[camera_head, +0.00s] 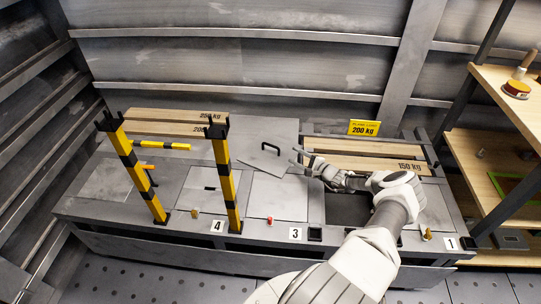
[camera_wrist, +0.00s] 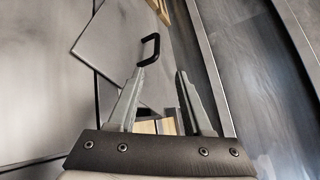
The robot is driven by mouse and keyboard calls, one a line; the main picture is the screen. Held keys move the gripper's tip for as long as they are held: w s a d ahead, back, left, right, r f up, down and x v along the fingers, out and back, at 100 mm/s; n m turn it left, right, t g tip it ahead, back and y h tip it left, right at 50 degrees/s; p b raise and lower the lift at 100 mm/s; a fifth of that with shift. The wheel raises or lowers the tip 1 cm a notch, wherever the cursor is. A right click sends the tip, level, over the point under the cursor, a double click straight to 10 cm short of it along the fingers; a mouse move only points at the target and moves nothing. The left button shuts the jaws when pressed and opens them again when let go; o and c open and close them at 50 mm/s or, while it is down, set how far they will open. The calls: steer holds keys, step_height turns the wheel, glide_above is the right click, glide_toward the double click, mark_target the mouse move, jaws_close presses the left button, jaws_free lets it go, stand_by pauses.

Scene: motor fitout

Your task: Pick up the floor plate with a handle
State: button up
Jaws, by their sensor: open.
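The floor plate is a flat grey sheet with a black loop handle. In the head view the plate (camera_head: 262,163) lies slightly askew at the back of the platform, its handle (camera_head: 270,147) standing up. In the wrist view the plate (camera_wrist: 120,35) fills the upper left, and its handle (camera_wrist: 149,48) is beyond the left fingertip. My gripper (camera_head: 297,156) is open and empty, its fingers just right of the plate. Its two fingers also show spread apart in the wrist view (camera_wrist: 162,73). Whether a finger touches the handle is unclear.
Yellow-black posts (camera_head: 226,175) stand left of the plate. A dark opening (camera_head: 347,209) in the platform lies beneath my arm. Wooden planks (camera_head: 365,162) and a yellow 200 kg sign (camera_head: 364,128) are behind. Wooden shelves (camera_head: 490,165) stand at the right.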

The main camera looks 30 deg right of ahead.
mark_target(275, 147)
steer(key=b+x, duration=0.2)
steer(key=x, duration=0.4)
steer(key=shift+w+a+f, duration=0.1)
steer(key=shift+w+f, duration=0.05)
steer(key=shift+w, duration=0.1)
steer(key=w+b, duration=0.1)
steer(key=w+a+f+b, duration=0.1)
steer(key=w, duration=0.1)
steer(key=shift+w+a+f+b, duration=0.25)
steer(key=shift+b, duration=0.15)
steer(key=shift+w+b, duration=0.3)
steer(key=shift+w, duration=0.4)
steer(key=shift+r, duration=0.1)
jaws_close()
